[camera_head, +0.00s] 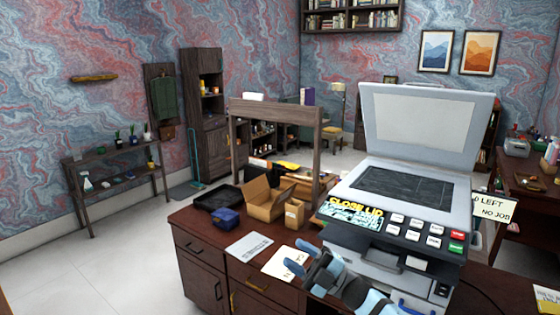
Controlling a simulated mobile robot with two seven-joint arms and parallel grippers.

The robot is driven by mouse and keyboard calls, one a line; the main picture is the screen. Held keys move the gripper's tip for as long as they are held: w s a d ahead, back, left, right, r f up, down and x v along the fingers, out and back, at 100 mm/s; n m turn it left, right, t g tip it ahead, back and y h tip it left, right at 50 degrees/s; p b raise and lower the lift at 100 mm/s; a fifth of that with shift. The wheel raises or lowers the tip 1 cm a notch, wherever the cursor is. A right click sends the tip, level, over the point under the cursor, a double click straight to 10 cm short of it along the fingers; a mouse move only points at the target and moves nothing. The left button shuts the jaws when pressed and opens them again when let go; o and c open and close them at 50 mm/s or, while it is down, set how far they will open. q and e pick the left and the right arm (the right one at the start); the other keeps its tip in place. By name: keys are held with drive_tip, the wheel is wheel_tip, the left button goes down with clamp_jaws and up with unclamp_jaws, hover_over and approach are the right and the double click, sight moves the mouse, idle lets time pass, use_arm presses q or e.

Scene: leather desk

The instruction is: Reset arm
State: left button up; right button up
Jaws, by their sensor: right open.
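My right gripper (297,258) is at the lower middle of the head view, in front of the desk's near edge. Its blue fingers are apart and nothing shows between them. My right arm reaches in from the bottom right, in front of the copier's lower part. The grey copier (405,190) stands on the dark wooden desk (190,217) with its lid raised. Its panel display reads "CLOSE LID" in yellow. My left gripper is not in view.
An open cardboard box (268,204), a small carton (294,214), a blue pouch (226,217), a black tray (217,197) and papers (249,246) lie on the desk left of the copier. A plant shelf (115,170) stands along the left wall. The floor (100,265) at left is clear.

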drive_tip(key=s+d+f+m+t+h, duration=0.55)
drive_tip(key=s+f+m+h, duration=0.4)
drive_tip(key=f+m, duration=0.35)
drive_tip(key=s+d+f+m+t+h, duration=0.4)
drive_tip(key=s+d+f+m+h, duration=0.2)
drive_tip(key=s+f+m+h, duration=0.6)
drive_tip(key=s+d+f+m+g+y, duration=0.1)
drive_tip(key=s+d+f+g, duration=0.3)
drive_tip(key=s+f, duration=0.4)
drive_tip(key=s, duration=0.3)
drive_tip(key=shift+s+d+f, duration=0.2)
drive_tip(key=shift+d+f, duration=0.1)
drive_tip(key=shift+d, duration=0.1)
drive_tip(key=shift+g, duration=0.25)
